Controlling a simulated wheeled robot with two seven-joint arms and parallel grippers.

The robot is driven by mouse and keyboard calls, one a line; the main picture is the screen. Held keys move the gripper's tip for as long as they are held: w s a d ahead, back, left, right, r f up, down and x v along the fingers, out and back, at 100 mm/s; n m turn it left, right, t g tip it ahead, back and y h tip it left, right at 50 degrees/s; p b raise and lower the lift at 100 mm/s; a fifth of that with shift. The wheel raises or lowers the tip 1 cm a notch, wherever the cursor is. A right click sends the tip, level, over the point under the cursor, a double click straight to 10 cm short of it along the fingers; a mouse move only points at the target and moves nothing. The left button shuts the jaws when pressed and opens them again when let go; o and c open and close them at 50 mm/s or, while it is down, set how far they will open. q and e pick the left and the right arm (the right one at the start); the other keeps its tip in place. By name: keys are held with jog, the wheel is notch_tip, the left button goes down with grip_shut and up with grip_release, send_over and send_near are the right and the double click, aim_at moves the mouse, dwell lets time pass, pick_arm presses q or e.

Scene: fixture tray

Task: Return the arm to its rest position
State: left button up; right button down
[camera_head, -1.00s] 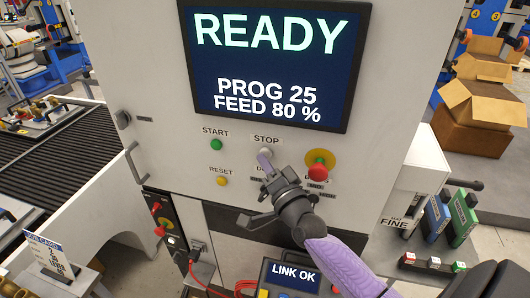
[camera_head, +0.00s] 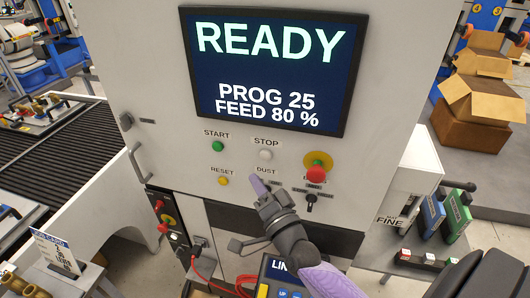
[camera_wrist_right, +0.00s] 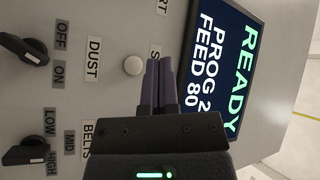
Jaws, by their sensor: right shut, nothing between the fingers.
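My right gripper (camera_head: 258,186) is shut and empty. In the head view it is in front of the machine's control panel (camera_head: 340,207), below the white STOP button (camera_head: 265,155) and to the right of the yellow RESET button (camera_head: 223,181). In the right wrist view its two purple fingers (camera_wrist_right: 153,75) are together, beside the STOP button (camera_wrist_right: 133,65); whether they touch the panel I cannot tell. The gripper hides the DUST knob in the head view, but a black knob (camera_wrist_right: 24,48) near the DUST label shows in the wrist view. My left gripper is not in view.
The screen (camera_head: 272,70) reads READY, PROG 25, FEED 80 %. A red stop knob (camera_head: 316,173) and the green START button (camera_head: 218,146) are on the panel. A pendant (camera_head: 284,275) with a red cable is below. A conveyor (camera_head: 60,150) is at left, cardboard boxes (camera_head: 483,100) at right.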

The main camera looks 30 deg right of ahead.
dwell(0.6)
jog(key=s+a+f+n+g+y, duration=0.3)
jog(key=a+f+n+g+y, duration=0.15)
jog(key=a+n, duration=0.3)
jog(key=s+a+f+n+g+h, duration=0.1)
jog(key=s+f+n+g, duration=0.25)
jog(key=s+g, duration=0.4)
jog(key=s+f+n+g+h, duration=0.2)
jog(key=s+n+g, duration=0.25)
jog(key=s, duration=0.55)
notch_tip(320, 180, down, 35)
jog(key=s+g+b, duration=0.2)
jog(key=b, duration=1.5)
jog(key=s+d+f+b, duration=0.1)
jog(key=s+f+b, duration=0.3)
jog(key=f, duration=0.4)
jog(key=s+d+f+g+b, duration=0.1)
jog(key=s+f+b, duration=0.4)
jog(key=f, duration=0.4)
jog(key=s+d+f+b, duration=0.1)
jog(key=s+f+b, duration=0.4)
jog(key=f, duration=0.4)
jog(key=shift+f+b, duration=0.2)
jog(key=shift+b, duration=0.4)
